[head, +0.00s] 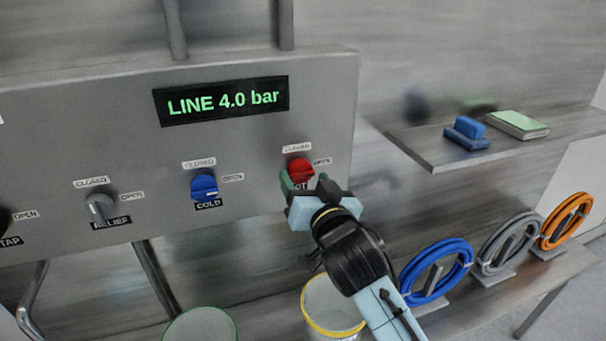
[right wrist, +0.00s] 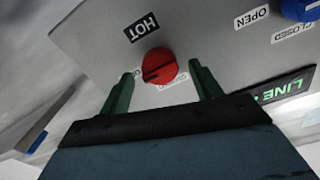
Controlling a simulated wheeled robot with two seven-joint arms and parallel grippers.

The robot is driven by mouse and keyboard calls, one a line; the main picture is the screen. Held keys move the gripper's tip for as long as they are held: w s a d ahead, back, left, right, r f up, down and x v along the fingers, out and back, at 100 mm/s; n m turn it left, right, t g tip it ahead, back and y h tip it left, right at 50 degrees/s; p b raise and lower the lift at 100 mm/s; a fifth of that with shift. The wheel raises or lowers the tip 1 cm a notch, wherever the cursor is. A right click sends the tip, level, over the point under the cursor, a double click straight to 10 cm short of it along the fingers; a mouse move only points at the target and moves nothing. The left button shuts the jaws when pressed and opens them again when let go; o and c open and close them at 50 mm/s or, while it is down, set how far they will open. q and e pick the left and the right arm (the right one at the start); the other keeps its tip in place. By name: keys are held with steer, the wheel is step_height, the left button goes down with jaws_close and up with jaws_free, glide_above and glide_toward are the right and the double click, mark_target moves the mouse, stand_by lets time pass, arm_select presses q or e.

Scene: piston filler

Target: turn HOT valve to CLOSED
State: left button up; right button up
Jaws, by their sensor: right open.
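The red HOT valve knob (head: 300,169) is on the right part of the grey panel (head: 250,140), with a CLOSED label above it and an OPEN label to its right. My right gripper (head: 301,183) is open in front of the panel, its green fingers just below and around the knob in the head view. In the right wrist view the red knob (right wrist: 159,66) sits between the two open fingers (right wrist: 162,88), with gaps on both sides and a dark line across its face. The HOT label (right wrist: 142,27) shows beside it. My left gripper is not in view.
A blue COLD knob (head: 204,188) and a grey RELIEF knob (head: 100,208) are left of the HOT knob. A display (head: 221,101) reads LINE 4.0 bar. Below stand a yellow-rimmed bucket (head: 331,305) and coiled hoses (head: 437,270). A shelf (head: 430,157) is at right.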

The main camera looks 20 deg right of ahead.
steer(key=shift+w, duration=1.15)
steer(key=c, duration=1)
